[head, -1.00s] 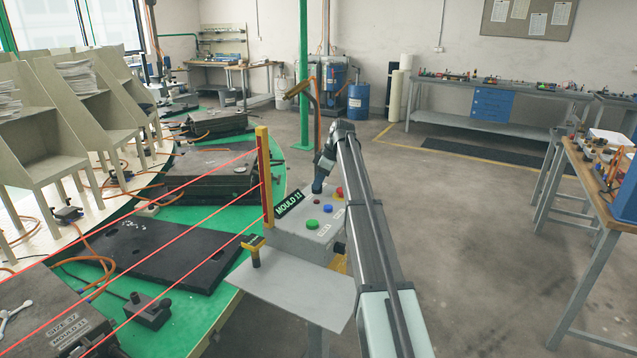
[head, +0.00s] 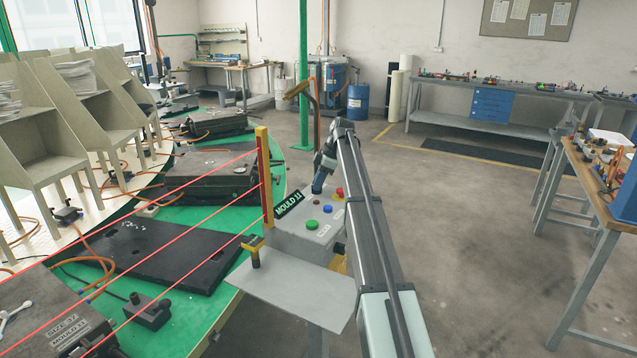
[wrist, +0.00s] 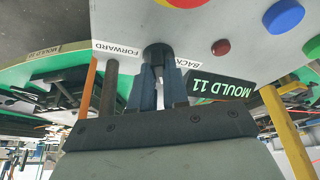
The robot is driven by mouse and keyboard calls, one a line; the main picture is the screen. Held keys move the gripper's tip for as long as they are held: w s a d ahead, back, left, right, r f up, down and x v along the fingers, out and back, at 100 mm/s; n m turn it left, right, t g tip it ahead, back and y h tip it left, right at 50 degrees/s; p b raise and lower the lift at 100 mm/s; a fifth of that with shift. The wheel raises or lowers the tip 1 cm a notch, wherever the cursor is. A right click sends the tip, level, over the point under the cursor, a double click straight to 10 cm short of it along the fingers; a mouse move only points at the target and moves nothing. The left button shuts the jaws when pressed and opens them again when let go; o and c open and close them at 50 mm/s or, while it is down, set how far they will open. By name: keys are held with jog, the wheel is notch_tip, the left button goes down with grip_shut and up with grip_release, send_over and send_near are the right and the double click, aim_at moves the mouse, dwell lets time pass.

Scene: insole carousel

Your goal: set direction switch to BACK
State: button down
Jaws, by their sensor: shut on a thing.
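The control box (head: 292,243) stands at the corner of the green carousel, with a "MOULD 11" display (head: 289,204). The wrist view shows its panel upside down, with a FORWARD label (wrist: 117,49) and a BACK label (wrist: 188,64). The dark direction switch (wrist: 157,54) is between these labels. My gripper (wrist: 158,72) is shut on the switch; its fingers hide most of the handle, so I cannot tell which way it points. In the head view, my gripper (head: 317,186) is at the far side of the panel.
Red (head: 339,191), blue (head: 327,210) and green (head: 312,224) buttons sit close to my gripper. A yellow post (head: 264,175) with red beams stands left of the box. A grey shelf plate (head: 293,290) juts out in front. Open floor lies to the right.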

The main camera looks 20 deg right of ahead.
jog(key=c, duration=1.1)
grip_release()
jog(key=v, duration=1.3)
jog(key=shift+d+r, duration=0.1)
jog(key=shift+r, duration=0.3)
